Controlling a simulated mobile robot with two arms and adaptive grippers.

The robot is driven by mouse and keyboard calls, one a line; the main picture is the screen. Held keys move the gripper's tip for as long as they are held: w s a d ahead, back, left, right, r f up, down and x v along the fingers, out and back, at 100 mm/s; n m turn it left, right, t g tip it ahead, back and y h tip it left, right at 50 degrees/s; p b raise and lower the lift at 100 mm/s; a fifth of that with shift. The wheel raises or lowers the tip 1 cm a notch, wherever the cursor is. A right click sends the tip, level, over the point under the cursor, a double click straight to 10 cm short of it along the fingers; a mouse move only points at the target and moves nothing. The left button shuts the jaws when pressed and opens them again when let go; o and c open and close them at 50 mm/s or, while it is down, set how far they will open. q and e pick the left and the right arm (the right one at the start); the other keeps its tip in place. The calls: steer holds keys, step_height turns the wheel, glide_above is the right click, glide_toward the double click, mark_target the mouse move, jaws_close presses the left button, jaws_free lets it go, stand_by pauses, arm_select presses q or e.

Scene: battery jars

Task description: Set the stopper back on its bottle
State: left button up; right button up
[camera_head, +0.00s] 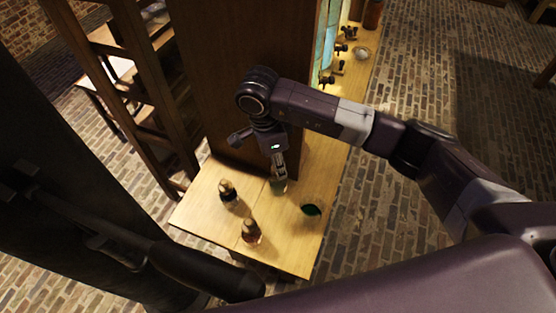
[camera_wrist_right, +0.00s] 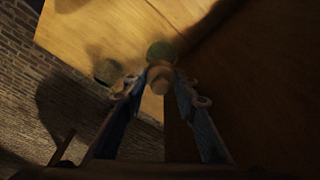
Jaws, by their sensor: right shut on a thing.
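My right gripper (camera_head: 278,170) points down over the wooden table, directly above or at a greenish bottle (camera_head: 279,186). In the right wrist view, my right gripper (camera_wrist_right: 160,84) is shut on a tan, rounded stopper (camera_wrist_right: 159,77). The green top of the bottle (camera_wrist_right: 162,50) shows just beyond the stopper. I cannot tell whether the stopper touches the bottle's mouth. The gripper hides part of the bottle in the head view.
Two dark-topped bottles stand nearer on the table (camera_head: 200,212), one to the left (camera_head: 228,192) and one in front (camera_head: 251,232). A dark green object (camera_head: 311,210) sits near the right edge. A tall wooden panel (camera_head: 240,60) rises behind.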

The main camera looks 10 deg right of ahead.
steer(key=shift+f, duration=0.3)
steer(key=shift+b, duration=0.55)
stand_by(1.3)
steer(key=shift+r, duration=0.2)
steer(key=shift+r+p, duration=0.35)
steer(key=shift+r, duration=0.25)
steer(key=shift+b, duration=0.35)
stand_by(0.9)
steer(key=shift+r, duration=0.1)
steer(key=shift+r+p, duration=0.35)
steer(key=shift+r, duration=0.3)
